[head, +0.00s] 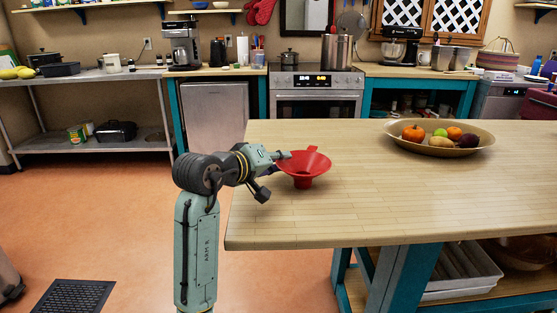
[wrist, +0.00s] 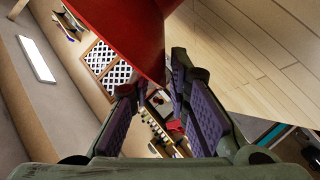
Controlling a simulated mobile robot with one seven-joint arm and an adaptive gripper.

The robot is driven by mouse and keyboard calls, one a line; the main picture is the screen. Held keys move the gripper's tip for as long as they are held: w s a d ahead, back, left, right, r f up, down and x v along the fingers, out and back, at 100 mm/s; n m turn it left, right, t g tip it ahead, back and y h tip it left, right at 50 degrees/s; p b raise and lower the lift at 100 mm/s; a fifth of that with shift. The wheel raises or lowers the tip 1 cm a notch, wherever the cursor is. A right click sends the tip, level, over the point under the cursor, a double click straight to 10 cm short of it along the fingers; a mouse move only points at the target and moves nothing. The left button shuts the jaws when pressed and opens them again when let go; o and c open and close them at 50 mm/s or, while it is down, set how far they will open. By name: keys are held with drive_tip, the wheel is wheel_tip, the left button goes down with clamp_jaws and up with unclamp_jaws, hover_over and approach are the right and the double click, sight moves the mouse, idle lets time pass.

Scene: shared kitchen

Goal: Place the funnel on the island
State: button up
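The red funnel (head: 304,170) is upright at the left part of the wooden island (head: 400,205), wide mouth up and narrow end down. It appears to stand on the island top. My gripper (head: 275,176) is at the funnel's left side, with one finger at the rim and the other lower and apart from it. In the wrist view the funnel (wrist: 125,30) fills the top middle, just beyond the fingertips. The purple-padded fingers (wrist: 157,82) are spread with nothing between them. One fingertip overlaps the funnel's edge; I cannot tell whether they touch.
A shallow bowl (head: 400,143) of fruit and vegetables stands on the island at the back right. The island top is clear between bowl and funnel and toward the front. A white bin (head: 460,284) is on the shelf below. A stove (head: 316,95) and counters line the back wall.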

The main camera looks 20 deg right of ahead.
drive_tip(key=shift+o, duration=0.7)
drive_tip(key=shift+r, duration=0.15)
drive_tip(key=b+v, duration=0.1)
drive_tip(key=v, duration=1.1)
drive_tip(key=shift+s, duration=0.1)
